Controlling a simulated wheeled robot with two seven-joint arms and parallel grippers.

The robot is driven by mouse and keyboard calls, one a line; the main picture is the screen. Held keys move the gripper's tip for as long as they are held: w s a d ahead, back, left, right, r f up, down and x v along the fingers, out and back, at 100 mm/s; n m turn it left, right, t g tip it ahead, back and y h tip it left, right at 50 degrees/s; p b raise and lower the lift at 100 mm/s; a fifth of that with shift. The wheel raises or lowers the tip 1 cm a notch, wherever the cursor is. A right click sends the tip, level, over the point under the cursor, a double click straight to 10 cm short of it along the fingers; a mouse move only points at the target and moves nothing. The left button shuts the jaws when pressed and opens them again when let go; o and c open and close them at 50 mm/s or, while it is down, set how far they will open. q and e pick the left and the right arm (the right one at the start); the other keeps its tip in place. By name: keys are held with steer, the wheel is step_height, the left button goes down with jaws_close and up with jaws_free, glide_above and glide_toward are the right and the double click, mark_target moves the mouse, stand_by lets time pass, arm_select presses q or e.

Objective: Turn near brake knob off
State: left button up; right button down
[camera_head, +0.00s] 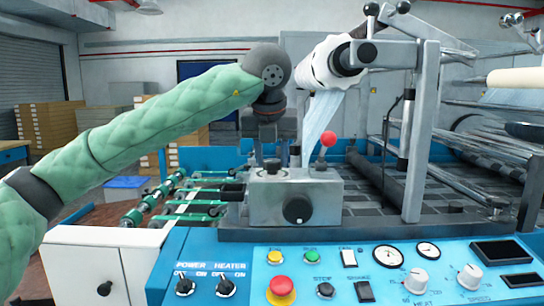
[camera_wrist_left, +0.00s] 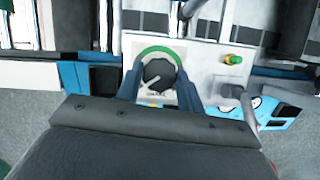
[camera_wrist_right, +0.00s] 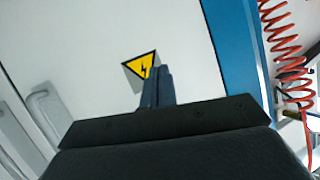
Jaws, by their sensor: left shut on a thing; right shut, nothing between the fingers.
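A dark round knob (camera_wrist_left: 158,74) with a white pointer line sits on a pale panel in the left wrist view. A green arc curves around its upper side, and a small label below seems to read BRAKE. The pointer slants to the lower left. My left gripper (camera_wrist_left: 160,82) has its fingers on both sides of the knob and is shut on it. In the head view the left gripper (camera_head: 269,152) reaches down to the top of the grey metal box (camera_head: 250,205). My right gripper (camera_wrist_right: 158,85) is shut and empty, in front of a white surface.
A red-ball lever (camera_head: 328,139) stands on the box, and another black knob (camera_head: 298,209) is on its front. The blue console (camera_head: 230,255) in front carries buttons, switches and gauges. A yellow warning sign (camera_wrist_right: 143,64) and a coiled red hose (camera_wrist_right: 285,60) show by the right gripper.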

arm_select(q)
steer(key=o, duration=1)
steer(key=shift+r, duration=0.1)
steer(key=v, duration=0.7)
steer(key=shift+r, duration=0.3)
arm_select(e)
steer(key=shift+s+f+g, duration=0.25)
steer(key=shift+s+f, duration=0.15)
steer(key=shift+f, duration=0.2)
steer(key=shift+s+f+g, duration=0.25)
steer(key=shift+s+f, duration=0.1)
steer(key=shift+f, duration=0.2)
steer(key=shift+w, duration=0.1)
